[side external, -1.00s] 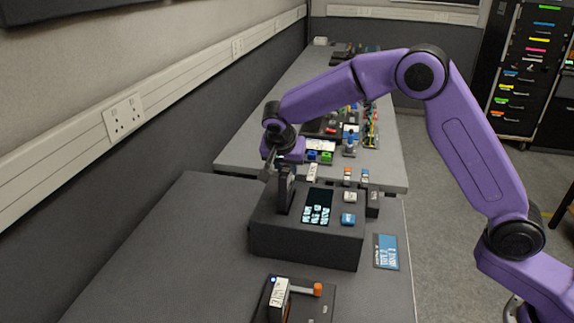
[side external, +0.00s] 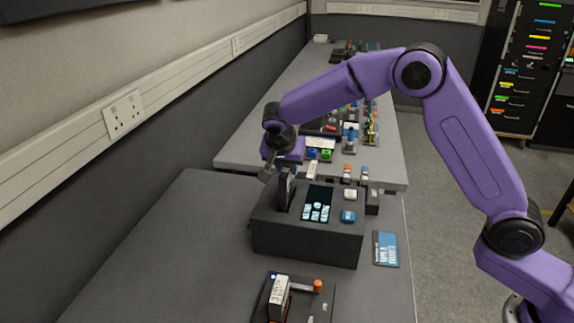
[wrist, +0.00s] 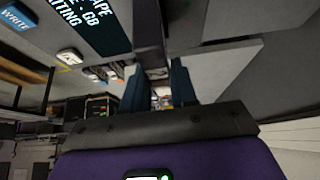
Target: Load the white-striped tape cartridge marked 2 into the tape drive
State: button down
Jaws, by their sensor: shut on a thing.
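The tape drive (side external: 305,241) is a dark box on the near bench, with a lit screen (side external: 317,204) on its top. My gripper (side external: 283,173) is above the drive's left part, shut on a dark upright cartridge (side external: 284,192). The cartridge's lower end meets the drive's top beside the screen; how deep it sits is hidden. In the wrist view the dark cartridge (wrist: 148,25) runs up from between my fingers (wrist: 158,85), and the screen (wrist: 93,22) lies to its left. No stripe or number is readable on the held cartridge.
White (side external: 350,194) and blue (side external: 348,216) buttons are right of the screen. Small pieces with white (side external: 312,170), orange (side external: 347,172) and blue (side external: 365,173) faces stand behind. A device with an orange knob (side external: 318,286) is in front. The near bench's left side is clear.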

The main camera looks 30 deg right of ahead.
jog(key=shift+f, duration=2.95)
dwell(1.2)
jog(key=shift+c, duration=2.4)
grip_release()
jog(key=shift+r, duration=3.75)
jog(key=shift+s, duration=0.1)
